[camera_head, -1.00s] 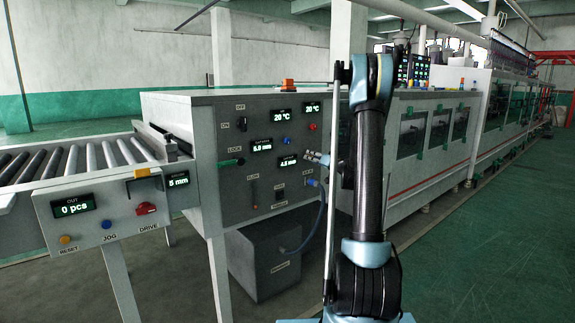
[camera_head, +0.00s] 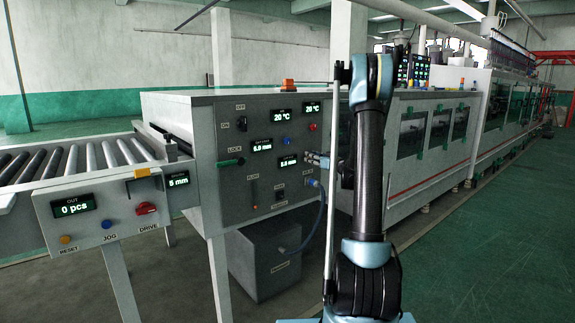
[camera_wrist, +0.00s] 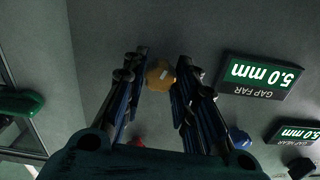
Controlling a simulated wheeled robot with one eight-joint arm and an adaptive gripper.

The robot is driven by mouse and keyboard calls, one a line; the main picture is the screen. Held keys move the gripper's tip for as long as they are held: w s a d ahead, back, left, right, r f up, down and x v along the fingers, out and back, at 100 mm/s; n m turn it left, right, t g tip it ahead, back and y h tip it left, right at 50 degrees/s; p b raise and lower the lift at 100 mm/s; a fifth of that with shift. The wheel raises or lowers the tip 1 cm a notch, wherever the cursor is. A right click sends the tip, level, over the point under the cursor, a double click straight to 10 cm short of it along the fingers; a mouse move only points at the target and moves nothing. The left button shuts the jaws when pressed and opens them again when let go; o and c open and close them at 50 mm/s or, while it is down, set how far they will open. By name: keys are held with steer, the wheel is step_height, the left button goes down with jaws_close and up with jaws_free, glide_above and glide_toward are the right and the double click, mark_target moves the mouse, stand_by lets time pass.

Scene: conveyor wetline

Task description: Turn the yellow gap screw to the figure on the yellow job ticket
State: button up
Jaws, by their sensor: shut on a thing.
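The yellow gap screw (camera_wrist: 160,72) shows as a yellow knob with a pale mark in the wrist view. My gripper (camera_wrist: 161,84) has one finger on each side of it and is shut on it. In the head view my gripper (camera_head: 318,159) reaches the front panel from the right, and the screw is hidden there. The gap far display (camera_wrist: 262,75) beside the screw is upside down in the wrist view and reads 5.0 mm; it also shows in the head view (camera_head: 288,161). I cannot make out a yellow job ticket with a figure.
A blue knob (camera_wrist: 240,138) and the gap near display (camera_wrist: 297,132), reading 5.0 mm, are close to my fingers. The grey panel (camera_head: 230,190) carries other switches and displays. A control box (camera_head: 105,208) with a small yellow piece (camera_head: 142,172) on top stands left, below the roller conveyor (camera_head: 75,165).

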steer(key=shift+w+d, duration=0.1)
steer(key=shift+d, duration=0.05)
steer(key=n, duration=0.2)
steer(key=shift+n, duration=0.3)
stand_by(0.3)
steer(key=o, duration=0.7)
steer(key=shift+o, duration=0.2)
steer(key=v, duration=0.6)
